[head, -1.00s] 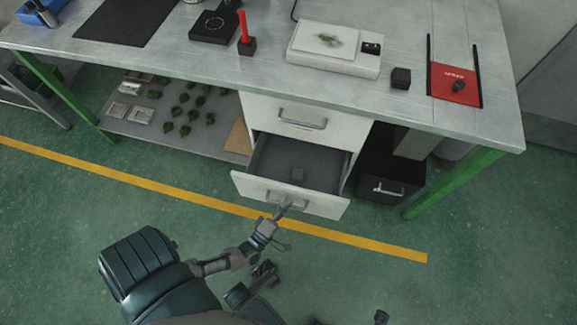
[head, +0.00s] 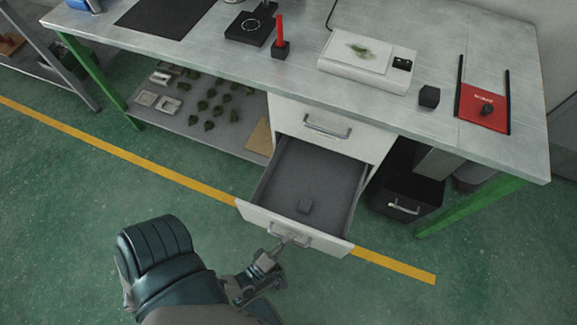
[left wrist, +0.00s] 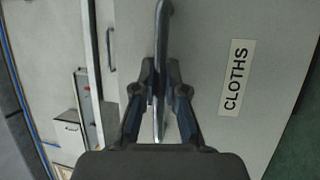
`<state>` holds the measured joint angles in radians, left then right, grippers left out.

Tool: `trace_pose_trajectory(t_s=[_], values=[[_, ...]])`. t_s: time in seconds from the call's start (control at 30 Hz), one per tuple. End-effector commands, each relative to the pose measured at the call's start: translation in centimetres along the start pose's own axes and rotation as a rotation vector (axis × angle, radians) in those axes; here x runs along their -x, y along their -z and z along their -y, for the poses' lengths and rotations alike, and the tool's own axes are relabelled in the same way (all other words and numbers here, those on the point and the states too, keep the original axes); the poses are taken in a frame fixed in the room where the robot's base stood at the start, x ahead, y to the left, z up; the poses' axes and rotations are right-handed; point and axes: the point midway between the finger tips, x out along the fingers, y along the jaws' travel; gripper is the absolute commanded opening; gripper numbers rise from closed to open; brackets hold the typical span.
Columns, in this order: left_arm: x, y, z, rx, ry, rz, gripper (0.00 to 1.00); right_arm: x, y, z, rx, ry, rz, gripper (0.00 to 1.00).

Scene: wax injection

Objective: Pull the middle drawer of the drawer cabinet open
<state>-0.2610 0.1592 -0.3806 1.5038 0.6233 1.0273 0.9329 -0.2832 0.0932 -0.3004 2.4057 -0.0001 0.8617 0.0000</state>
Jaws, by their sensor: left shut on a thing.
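The white drawer cabinet (head: 283,113) stands under the workbench. Its upper drawer front (head: 352,143) is closed. That drawer's front (head: 262,217) carries a metal handle, also visible in the left wrist view (left wrist: 161,30). My left gripper (head: 285,241) is at this handle, its fingers (left wrist: 161,88) shut around the bar. A "CLOTHS" label (left wrist: 236,78) is on the front beside them. Anything lower on the cabinet is hidden. My right gripper is not in view.
The workbench (head: 230,72) holds a white scale-like device (head: 365,65), a dark block (head: 429,96) and a red sheet (head: 484,108). A black bin (head: 405,195) stands right of the cabinet. A lower shelf (head: 235,135) is on the left. The floor in front is clear.

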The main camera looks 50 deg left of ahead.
Motion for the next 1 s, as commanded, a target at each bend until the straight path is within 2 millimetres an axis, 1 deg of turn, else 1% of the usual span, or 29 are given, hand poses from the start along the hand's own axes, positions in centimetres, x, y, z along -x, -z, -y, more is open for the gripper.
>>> trace_pose_trajectory(t_s=[0.03,0.1,0.13,0.17,0.2,0.23,0.47,0.57,0.67,0.9,1.0], values=[[0.3,0.2,0.5,-0.004,0.013,-0.001,0.0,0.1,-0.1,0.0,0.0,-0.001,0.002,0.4],[0.3,0.2,0.5,-0.004,0.014,-0.001,0.0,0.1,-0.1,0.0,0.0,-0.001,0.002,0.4],[0.3,0.2,0.5,-0.004,0.014,-0.001,0.16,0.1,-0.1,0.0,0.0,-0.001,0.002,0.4],[0.3,0.2,0.5,-0.004,0.013,-0.001,0.23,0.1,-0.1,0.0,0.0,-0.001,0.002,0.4],[0.3,0.2,0.5,-0.004,0.012,-0.001,0.33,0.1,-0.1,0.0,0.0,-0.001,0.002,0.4],[0.2,0.2,0.4,-0.003,0.011,-0.001,0.37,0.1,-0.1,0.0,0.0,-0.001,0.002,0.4],[0.1,0.1,0.2,-0.002,0.006,0.0,0.37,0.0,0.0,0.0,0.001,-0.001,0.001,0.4],[0.4,0.1,0.2,-0.002,0.006,0.0,0.37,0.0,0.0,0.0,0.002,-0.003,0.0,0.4],[1.6,0.1,0.2,-0.002,0.008,0.0,0.37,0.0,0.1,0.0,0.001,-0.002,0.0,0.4],[5.8,0.2,0.4,-0.002,0.01,-0.001,0.37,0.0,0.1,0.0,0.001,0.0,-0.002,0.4],[7.0,0.2,0.4,-0.002,0.01,-0.001,0.37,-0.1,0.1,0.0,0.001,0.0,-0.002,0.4]])
